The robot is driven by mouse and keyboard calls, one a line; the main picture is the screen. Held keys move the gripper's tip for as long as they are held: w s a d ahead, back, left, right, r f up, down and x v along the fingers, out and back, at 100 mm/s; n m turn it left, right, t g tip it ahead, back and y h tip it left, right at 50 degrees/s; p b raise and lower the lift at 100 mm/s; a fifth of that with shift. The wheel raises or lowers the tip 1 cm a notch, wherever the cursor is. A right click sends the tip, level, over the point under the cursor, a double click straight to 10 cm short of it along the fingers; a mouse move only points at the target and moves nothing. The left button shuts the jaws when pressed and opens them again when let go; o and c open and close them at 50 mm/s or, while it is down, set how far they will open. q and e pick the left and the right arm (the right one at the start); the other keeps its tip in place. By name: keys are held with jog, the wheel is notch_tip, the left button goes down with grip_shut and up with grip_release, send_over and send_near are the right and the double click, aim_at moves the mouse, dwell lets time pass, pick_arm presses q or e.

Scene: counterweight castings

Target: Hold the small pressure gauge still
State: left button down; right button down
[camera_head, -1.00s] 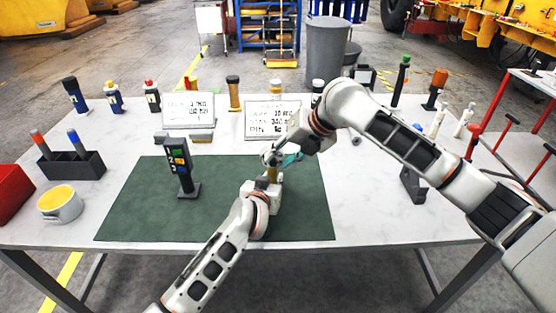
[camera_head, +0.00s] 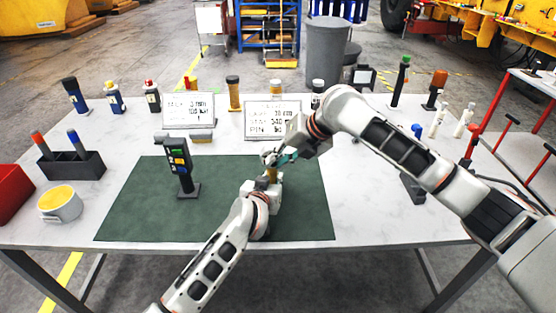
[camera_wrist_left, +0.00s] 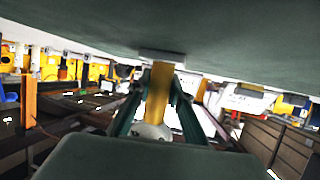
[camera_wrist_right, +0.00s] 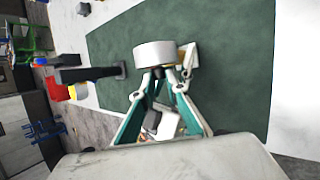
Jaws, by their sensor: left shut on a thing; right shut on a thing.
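The small pressure gauge (camera_head: 272,174) stands above the green mat (camera_head: 130,215), a brass-coloured stem with a pale head, mostly hidden by my grippers. In the left wrist view its brass stem (camera_wrist_left: 158,92) lies between the fingers of my left gripper (camera_wrist_left: 155,100), which is shut on it. My right gripper (camera_head: 284,158) reaches in from the right and is shut at the gauge's top. In the right wrist view a white round head (camera_wrist_right: 154,54) sits at the right gripper's fingertips (camera_wrist_right: 160,75). The exact contact there is partly hidden.
A dark stand with coloured labels (camera_head: 180,166) stands on the mat to the left. Two sign plates (camera_head: 188,110) (camera_head: 262,120) stand behind. A white cup (camera_head: 60,203) and a dark holder (camera_head: 72,165) are at left. The mat's front left is clear.

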jog(key=shift+d+f+m+y, duration=0.15)
jog(key=shift+f+m+y, duration=0.1)
jog(key=shift+y, duration=0.8)
jog(key=shift+d+f+m+y, duration=0.15)
jog(key=shift+m+y, duration=0.15)
jog(key=shift+y, duration=0.8)
jog(key=shift+d+f+m+y, duration=0.1)
jog(key=shift+f+m+y, duration=0.15)
jog(key=shift+y, duration=0.8)
jog(key=c, duration=2)
grip_release()
jog(key=shift+d+r, duration=0.1)
jog(key=v, duration=1.2)
jog(key=shift+s+f, duration=0.15)
jog(key=shift+f, duration=0.1)
